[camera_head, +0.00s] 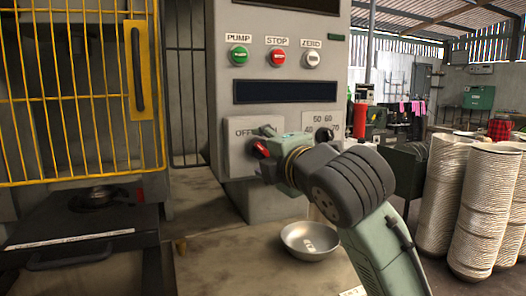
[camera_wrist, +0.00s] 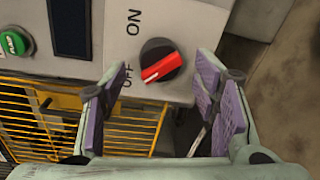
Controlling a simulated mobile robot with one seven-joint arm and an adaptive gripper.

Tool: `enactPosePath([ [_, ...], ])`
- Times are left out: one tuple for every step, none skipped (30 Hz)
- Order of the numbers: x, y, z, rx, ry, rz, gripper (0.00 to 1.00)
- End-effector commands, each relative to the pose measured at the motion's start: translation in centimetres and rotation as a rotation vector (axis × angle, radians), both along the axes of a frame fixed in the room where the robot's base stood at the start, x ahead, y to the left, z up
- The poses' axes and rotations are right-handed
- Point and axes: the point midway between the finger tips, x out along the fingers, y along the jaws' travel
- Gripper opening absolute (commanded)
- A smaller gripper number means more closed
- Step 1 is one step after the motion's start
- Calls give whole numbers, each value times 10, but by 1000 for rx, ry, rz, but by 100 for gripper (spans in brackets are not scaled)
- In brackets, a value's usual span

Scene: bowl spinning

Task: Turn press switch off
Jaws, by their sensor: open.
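The press switch is a black rotary knob with a red bar (camera_wrist: 161,64) on a grey panel face. It shows in the wrist view between the labels ON and OFF; the lower left end of the red bar lies toward OFF. In the head view the red part of the switch (camera_head: 260,148) shows below the OFF label, and my gripper hides the rest. My gripper (camera_head: 273,152) is at the switch, coming from the right. In the wrist view its two purple-padded fingers (camera_wrist: 160,78) are apart, on either side of the knob. I cannot tell whether they touch it.
Green, red and white buttons (camera_head: 275,58) and a dark display (camera_head: 285,91) sit above on the panel. A metal bowl (camera_head: 310,240) lies below my arm. A yellow cage door (camera_head: 60,90) is at the left. Stacked pale bowls (camera_head: 470,200) stand at the right.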

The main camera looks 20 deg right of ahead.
Motion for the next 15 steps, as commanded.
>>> enactPosePath([
  [-9,-1,1,-1,-3,-2,55],
  [-15,-1,1,-1,-3,-2,55],
  [-23,-2,2,-2,-3,-3,55],
  [-30,-2,3,-2,-4,-3,55],
  [-36,-2,3,-1,-4,-2,55],
  [-45,-2,4,-2,-4,-4,55],
  [-52,-2,4,-3,-4,-3,55],
  [-58,-3,5,-2,-3,-4,55],
  [-66,-3,6,-2,-4,-2,55],
  [-72,-3,6,-3,-4,-3,55],
  [-78,-3,6,-3,-3,-3,55],
  [-84,-4,7,-2,-3,-3,55],
  [-88,-4,7,-1,-3,-3,55],
  [-92,-4,7,-1,-3,-2,55],
  [-97,-4,7,-1,-1,-2,55],
])
